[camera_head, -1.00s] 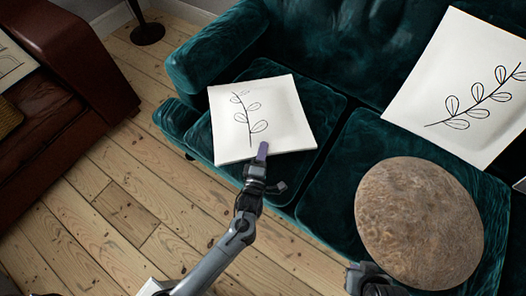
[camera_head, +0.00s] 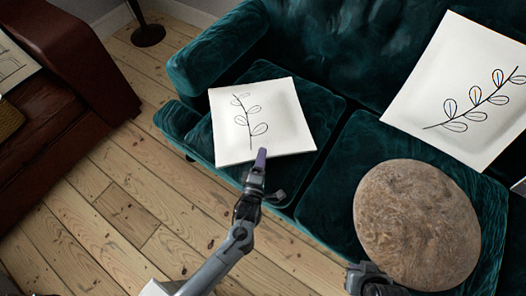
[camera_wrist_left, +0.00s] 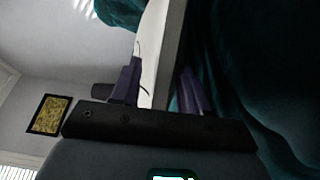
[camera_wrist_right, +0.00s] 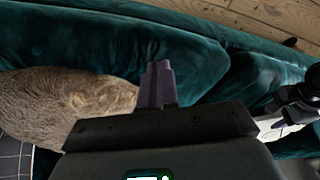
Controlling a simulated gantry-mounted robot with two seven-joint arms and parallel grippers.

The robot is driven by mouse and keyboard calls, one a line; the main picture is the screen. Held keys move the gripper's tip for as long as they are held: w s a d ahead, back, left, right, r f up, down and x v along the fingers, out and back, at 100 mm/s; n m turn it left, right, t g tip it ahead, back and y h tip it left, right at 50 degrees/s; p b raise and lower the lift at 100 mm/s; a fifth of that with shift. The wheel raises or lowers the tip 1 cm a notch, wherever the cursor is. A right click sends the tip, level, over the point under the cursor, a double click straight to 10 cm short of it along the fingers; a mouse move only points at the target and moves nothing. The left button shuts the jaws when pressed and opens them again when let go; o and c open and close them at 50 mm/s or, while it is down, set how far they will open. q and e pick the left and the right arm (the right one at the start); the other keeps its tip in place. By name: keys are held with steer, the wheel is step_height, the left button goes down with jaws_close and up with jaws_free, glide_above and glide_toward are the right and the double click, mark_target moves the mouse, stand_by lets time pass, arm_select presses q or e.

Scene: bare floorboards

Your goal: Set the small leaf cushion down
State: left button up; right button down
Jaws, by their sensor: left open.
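The small leaf cushion (camera_head: 270,122) is white with a black leaf sprig and lies on the left seat of the green sofa (camera_head: 215,55). My left gripper (camera_head: 260,158) is at its front edge. In the left wrist view the fingers (camera_wrist_left: 160,68) stand apart, with the pale cushion (camera_wrist_left: 152,45) showing between and beyond them; contact cannot be told. My right gripper (camera_wrist_right: 158,82) has its fingers together and empty, near the sofa front; the head view shows only its wrist end, at the bottom edge.
A larger white leaf cushion (camera_head: 465,90) leans on the sofa's right side. A round brown cushion (camera_head: 418,225) lies on the right seat, close to my right gripper. A brown leather sofa (camera_head: 60,60) and a dark lamp base (camera_head: 148,35) are at left. The floorboards (camera_head: 130,215) between are clear.

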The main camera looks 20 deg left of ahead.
arm_select(q)
steer(key=s+p, duration=0.1)
steer(key=s, duration=0.2)
steer(key=s+p, duration=0.1)
steer(key=s, duration=0.1)
steer(key=s+d+p, duration=0.1)
steer(key=s, duration=0.2)
steer(key=shift+s, duration=0.35)
steer(key=shift+s+d, duration=0.1)
steer(key=shift+s, duration=0.45)
steer(key=s+a+r+m+g+h+p, duration=0.1)
steer(key=a+r+m+g+p, duration=0.3)
steer(key=r+p, duration=0.85)
steer(key=s+a+r+m+g+h+p, duration=0.1)
steer(key=a+r+m+p, duration=0.3)
steer(key=r+p, duration=0.9)
steer(key=s+a+r+m+g+b, duration=0.1)
steer(key=s+r+m+g, duration=0.2)
steer(key=s+m+g, duration=0.3)
steer(key=s+a+r+m+g+b, duration=0.1)
steer(key=s+r+m+g, duration=0.25)
steer(key=s+m, duration=0.35)
step_height(320, 180, up, 38)
steer(key=p, duration=3.8)
steer(key=shift+s+f, duration=0.15)
steer(key=shift+s, duration=0.1)
